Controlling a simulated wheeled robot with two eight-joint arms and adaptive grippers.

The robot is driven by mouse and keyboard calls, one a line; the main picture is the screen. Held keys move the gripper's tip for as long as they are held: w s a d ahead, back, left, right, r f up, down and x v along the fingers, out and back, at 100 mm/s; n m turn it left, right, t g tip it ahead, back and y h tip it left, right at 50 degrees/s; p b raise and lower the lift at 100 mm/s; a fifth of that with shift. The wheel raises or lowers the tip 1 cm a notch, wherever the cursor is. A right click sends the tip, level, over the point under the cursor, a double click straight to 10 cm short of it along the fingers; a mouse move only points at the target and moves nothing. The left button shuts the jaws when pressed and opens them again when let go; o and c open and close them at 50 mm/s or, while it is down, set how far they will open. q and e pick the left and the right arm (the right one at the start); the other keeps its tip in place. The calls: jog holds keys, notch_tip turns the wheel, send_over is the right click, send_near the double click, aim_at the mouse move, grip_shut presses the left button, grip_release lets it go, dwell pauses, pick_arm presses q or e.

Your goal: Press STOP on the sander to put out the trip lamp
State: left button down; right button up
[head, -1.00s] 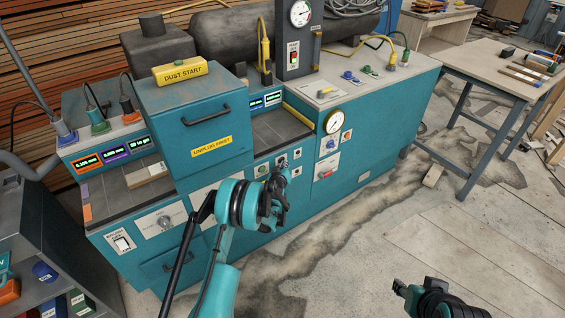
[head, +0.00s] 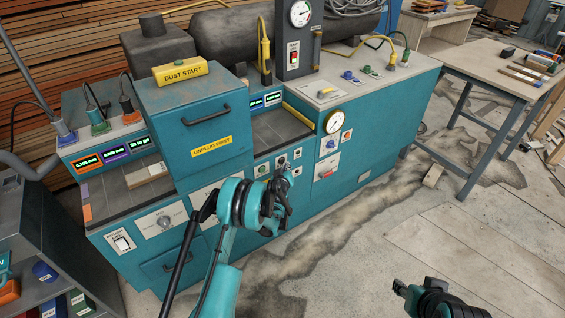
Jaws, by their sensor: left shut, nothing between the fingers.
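The teal machine (head: 345,190) fills the middle of the head view. A small control panel on its front holds several small square plates, with a green button (head: 262,171) and dark ones (head: 297,154) among them. The labels are too small to read, so I cannot tell which is STOP, and no lit trip lamp can be made out. My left gripper (head: 287,174) is shut and empty, in front of this panel and covering part of it. I cannot tell whether its tip touches a button. My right gripper (head: 400,287) is at the lower right, away from the machine.
A teal box marked "UNPLUG FIRST" (head: 195,120) stands left of the panel, with a yellow "DUST START" block (head: 180,71) on top. A gauge (head: 334,122) and a red-handled switch (head: 325,174) are to the right. A workbench (head: 490,66) stands at right. Floor between is mostly clear.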

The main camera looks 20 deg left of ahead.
pick_arm(q)
jog(key=s+d, duration=0.1)
jog(key=d, duration=0.1)
jog(key=s+d, duration=0.2)
dwell(0.3)
dwell(0.6)
jog(key=s+d+r+m+g, duration=0.1)
jog(key=s+r+g, duration=0.1)
jog(key=s+r, duration=0.7)
jog(key=s+r+m+g, duration=0.15)
jog(key=s+r, duration=0.45)
jog(key=r, duration=0.6)
jog(key=s+d+m+g+h, duration=0.1)
jog(key=s+d+m+g, duration=0.1)
jog(key=s, duration=1.3)
jog(key=s+d+f+m+g+h, duration=0.1)
jog(key=s+d+m+g, duration=0.1)
jog(key=s, duration=1.4)
jog(key=shift+m, duration=0.35)
